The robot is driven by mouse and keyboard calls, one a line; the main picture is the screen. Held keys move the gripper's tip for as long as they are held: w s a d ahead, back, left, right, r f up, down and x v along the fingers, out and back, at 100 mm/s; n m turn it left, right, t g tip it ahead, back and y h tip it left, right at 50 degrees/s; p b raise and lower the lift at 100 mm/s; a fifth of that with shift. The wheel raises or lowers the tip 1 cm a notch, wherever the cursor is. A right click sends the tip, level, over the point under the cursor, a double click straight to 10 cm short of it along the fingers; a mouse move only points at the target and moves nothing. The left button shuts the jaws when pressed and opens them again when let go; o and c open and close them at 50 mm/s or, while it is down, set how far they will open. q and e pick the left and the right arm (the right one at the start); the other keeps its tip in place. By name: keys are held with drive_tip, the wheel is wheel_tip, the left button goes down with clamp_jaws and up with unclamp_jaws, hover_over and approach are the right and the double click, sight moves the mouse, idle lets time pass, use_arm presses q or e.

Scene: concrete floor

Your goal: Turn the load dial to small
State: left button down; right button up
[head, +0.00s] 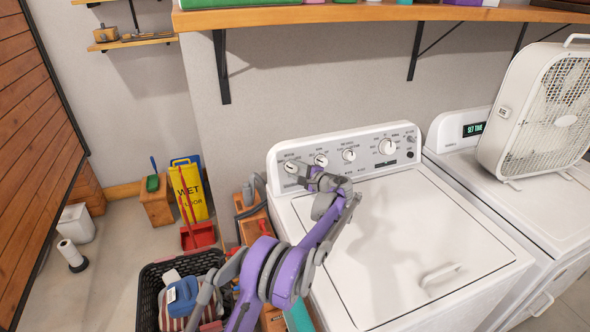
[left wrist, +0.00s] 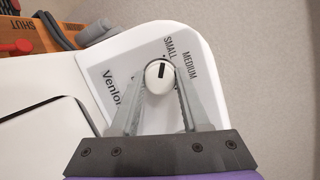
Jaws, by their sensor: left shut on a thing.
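The load dial (left wrist: 160,76) is a round white knob with a dark mark, on the washer's grey control panel. The words SMALL and MEDIUM are printed beside it, and the mark points roughly toward SMALL in the left wrist view. In the head view it is the leftmost knob (head: 291,167). My left gripper (left wrist: 158,88) has its fingers on both sides of the dial and is shut on it. In the head view the left gripper (head: 301,174) is at the panel's left end. My right gripper is not in view.
The white washer (head: 400,245) has more knobs to the right on its panel. A dryer (head: 540,200) with a box fan (head: 540,110) stands at right. A wooden shelf (head: 350,13) hangs above. A black laundry basket (head: 150,285) stands at lower left.

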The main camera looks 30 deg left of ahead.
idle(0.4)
use_arm(q)
drive_tip(key=shift+c, duration=1.9)
unclamp_jaws()
drive_tip(key=b+v, duration=0.1)
drive_tip(key=v, duration=0.9)
drive_tip(key=shift+s+d+b, duration=0.2)
drive_tip(key=shift+d+b, duration=0.1)
drive_tip(key=shift+d, duration=0.05)
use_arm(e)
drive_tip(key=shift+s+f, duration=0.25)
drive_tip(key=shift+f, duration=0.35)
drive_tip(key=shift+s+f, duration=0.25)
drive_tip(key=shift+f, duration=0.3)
use_arm(q)
drive_tip(key=shift+r, duration=0.1)
